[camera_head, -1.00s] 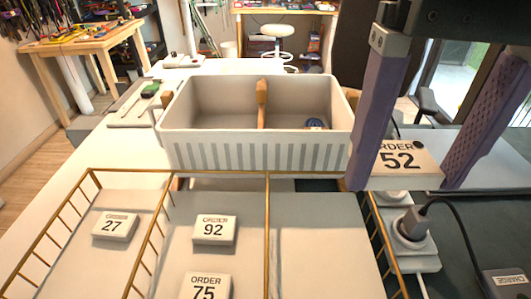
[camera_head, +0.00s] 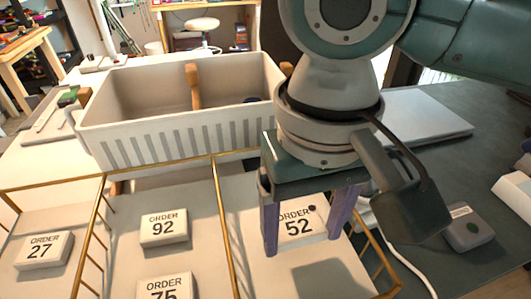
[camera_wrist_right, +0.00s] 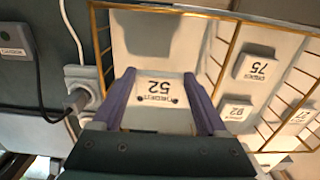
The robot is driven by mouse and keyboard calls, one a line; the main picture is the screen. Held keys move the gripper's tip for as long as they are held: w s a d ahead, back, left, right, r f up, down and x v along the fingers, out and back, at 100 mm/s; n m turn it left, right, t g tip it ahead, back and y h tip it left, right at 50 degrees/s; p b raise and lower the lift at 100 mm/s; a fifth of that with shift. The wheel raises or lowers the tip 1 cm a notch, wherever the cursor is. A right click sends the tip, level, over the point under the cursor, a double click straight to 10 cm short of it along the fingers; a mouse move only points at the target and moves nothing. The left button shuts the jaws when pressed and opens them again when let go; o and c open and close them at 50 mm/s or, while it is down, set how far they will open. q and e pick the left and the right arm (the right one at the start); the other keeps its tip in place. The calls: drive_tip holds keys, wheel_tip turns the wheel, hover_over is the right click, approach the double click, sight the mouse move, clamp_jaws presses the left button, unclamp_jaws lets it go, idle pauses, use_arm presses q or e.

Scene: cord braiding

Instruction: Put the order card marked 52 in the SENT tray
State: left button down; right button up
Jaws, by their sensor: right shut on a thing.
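The white order card marked 52 (camera_head: 297,229) is held between the two purple fingers of my right gripper (camera_head: 305,241). The right wrist view also shows the card (camera_wrist_right: 160,91) between the fingers (camera_wrist_right: 159,76), its number upside down. That compartment shows no other card. No SENT label is readable in these views. My left gripper is not in view.
Card 27 (camera_head: 43,250) lies in the left compartment; cards 92 (camera_head: 164,229) and 75 (camera_head: 165,287) lie in the middle one. Brass rails (camera_head: 222,225) divide them. A white ribbed basin (camera_head: 165,147) stands behind. A cable and a grey CHARGE-side box (camera_head: 468,232) lie right.

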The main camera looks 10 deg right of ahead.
sight(303, 237)
wheel_tip(303, 237, down, 3)
drive_tip(key=shift+f+b, duration=0.1)
drive_tip(key=shift+b, duration=0.25)
drive_tip(key=shift+f, duration=0.25)
drive_tip(key=shift+f, duration=0.1)
drive_tip(key=shift+f, duration=0.1)
drive_tip(key=o, duration=1.3)
drive_tip(key=shift+o, duration=0.2)
wheel_tip(303, 237, up, 11)
drive_tip(key=p, duration=0.2)
drive_tip(key=shift+p, duration=0.3)
drive_tip(key=shift+r, duration=0.75)
